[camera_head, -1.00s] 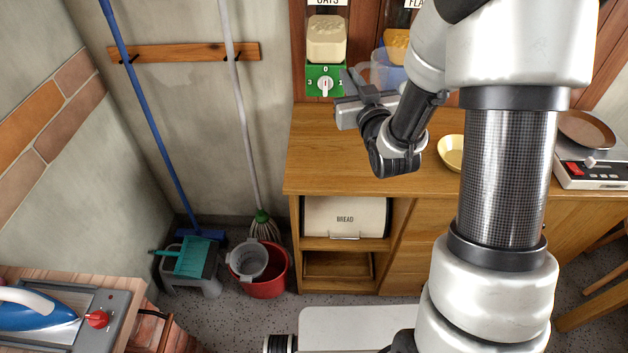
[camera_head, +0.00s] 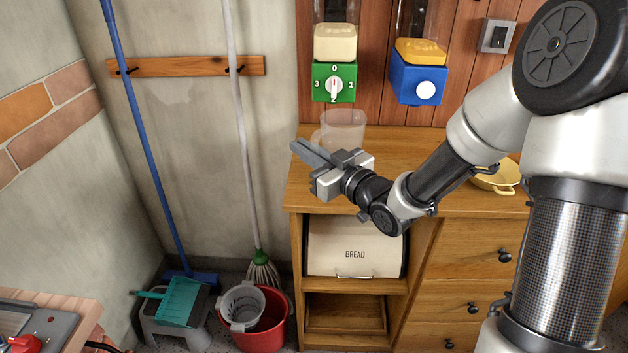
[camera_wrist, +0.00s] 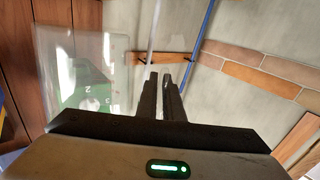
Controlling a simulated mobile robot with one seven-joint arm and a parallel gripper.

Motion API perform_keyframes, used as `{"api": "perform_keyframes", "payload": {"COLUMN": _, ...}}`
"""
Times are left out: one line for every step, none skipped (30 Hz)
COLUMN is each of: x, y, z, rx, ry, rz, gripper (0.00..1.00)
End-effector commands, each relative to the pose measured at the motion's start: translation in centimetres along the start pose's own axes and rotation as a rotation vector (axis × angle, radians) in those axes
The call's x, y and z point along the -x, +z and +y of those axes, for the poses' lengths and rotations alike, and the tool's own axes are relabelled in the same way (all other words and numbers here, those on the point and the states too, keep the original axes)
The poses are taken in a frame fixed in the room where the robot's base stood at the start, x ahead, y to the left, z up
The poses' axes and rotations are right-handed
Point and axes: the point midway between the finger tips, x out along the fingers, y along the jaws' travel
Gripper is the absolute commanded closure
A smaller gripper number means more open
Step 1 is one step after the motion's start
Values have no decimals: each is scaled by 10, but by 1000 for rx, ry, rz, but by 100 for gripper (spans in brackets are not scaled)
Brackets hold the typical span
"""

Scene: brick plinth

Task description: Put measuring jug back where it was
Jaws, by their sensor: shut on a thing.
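The clear, see-through measuring jug (camera_head: 344,126) is upright just behind my gripper (camera_head: 304,151) in the head view, below the green dispenser. My gripper is shut on the jug, seemingly by its handle side; the grip itself is hard to make out. My fingers hide the jug's lower part, so I cannot tell whether it touches the worktop. In the wrist view, the jug (camera_wrist: 82,75) is a faint clear shape left of my nearly closed fingers (camera_wrist: 162,78).
A green dispenser (camera_head: 334,83) and a blue dispenser (camera_head: 417,82) hang on the wooden wall panel. The wooden worktop (camera_head: 440,150) is clear right of the jug, up to a yellow bowl (camera_head: 493,180). A bread bin (camera_head: 354,248) sits below. Mops lean left.

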Motion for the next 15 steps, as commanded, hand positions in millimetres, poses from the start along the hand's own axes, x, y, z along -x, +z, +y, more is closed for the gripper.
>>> {"api": "perform_keyframes", "payload": {"x": 0, "y": 10, "z": -1, "rx": -2, "ry": 0, "rz": 0, "gripper": 100}}
{"api": "perform_keyframes", "payload": {"x": 0, "y": 13, "z": -1, "rx": -2, "ry": 0, "rz": 0, "gripper": 100}}
{"api": "perform_keyframes", "payload": {"x": 0, "y": 15, "z": -1, "rx": -1, "ry": 0, "rz": 1, "gripper": 100}}
{"api": "perform_keyframes", "payload": {"x": 0, "y": 16, "z": -1, "rx": 0, "ry": 1, "rz": 1, "gripper": 100}}
{"api": "perform_keyframes", "payload": {"x": 0, "y": 18, "z": -1, "rx": 0, "ry": 1, "rz": 1, "gripper": 100}}
{"api": "perform_keyframes", "payload": {"x": 0, "y": 21, "z": -1, "rx": 0, "ry": 1, "rz": 1, "gripper": 100}}
{"api": "perform_keyframes", "payload": {"x": 0, "y": 24, "z": -1, "rx": -1, "ry": 1, "rz": 1, "gripper": 100}}
{"api": "perform_keyframes", "payload": {"x": 0, "y": 28, "z": -1, "rx": -2, "ry": 1, "rz": 1, "gripper": 100}}
{"api": "perform_keyframes", "payload": {"x": 0, "y": 34, "z": -1, "rx": -2, "ry": 1, "rz": 0, "gripper": 100}}
{"api": "perform_keyframes", "payload": {"x": 0, "y": 39, "z": -2, "rx": -2, "ry": 1, "rz": -1, "gripper": 100}}
{"api": "perform_keyframes", "payload": {"x": 0, "y": 44, "z": -2, "rx": -2, "ry": 1, "rz": -1, "gripper": 100}}
{"api": "perform_keyframes", "payload": {"x": 0, "y": 50, "z": -2, "rx": -2, "ry": 1, "rz": -1, "gripper": 100}}
{"api": "perform_keyframes", "payload": {"x": 0, "y": 52, "z": -2, "rx": -2, "ry": 1, "rz": 0, "gripper": 100}}
{"api": "perform_keyframes", "payload": {"x": 0, "y": 54, "z": -2, "rx": -1, "ry": 1, "rz": 1, "gripper": 100}}
{"api": "perform_keyframes", "payload": {"x": 0, "y": 55, "z": -2, "rx": 0, "ry": 1, "rz": 1, "gripper": 100}}
